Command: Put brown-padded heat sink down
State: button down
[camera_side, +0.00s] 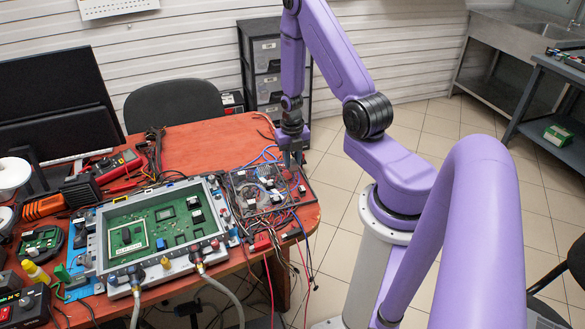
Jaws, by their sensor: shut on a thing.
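My gripper (291,163) is at the right end of the red table, pointing down over the clutter of wires and parts. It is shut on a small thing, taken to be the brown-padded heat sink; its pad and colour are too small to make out. A green circuit board (160,228) lies in a grey metal frame (105,256) to the left of my gripper. Small dark blocks sit on the board, one near its upper right (193,202). I cannot tell whether the held thing touches anything below.
A dark tray of wires and parts (240,205) lies under and left of my gripper. Grey hoses (222,289) leave the frame's front edge. A multimeter (117,165), tape rolls (12,175) and a monitor (60,105) crowd the left. Bare red table (215,142) shows at the back.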

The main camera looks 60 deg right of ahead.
aim_at(292, 162)
jog(key=shift+d+f, duration=0.1)
jog(key=shift+f, duration=1.65)
jog(key=shift+f, duration=0.15)
jog(key=c, duration=0.9)
grip_release()
jog(key=shift+r, duration=0.2)
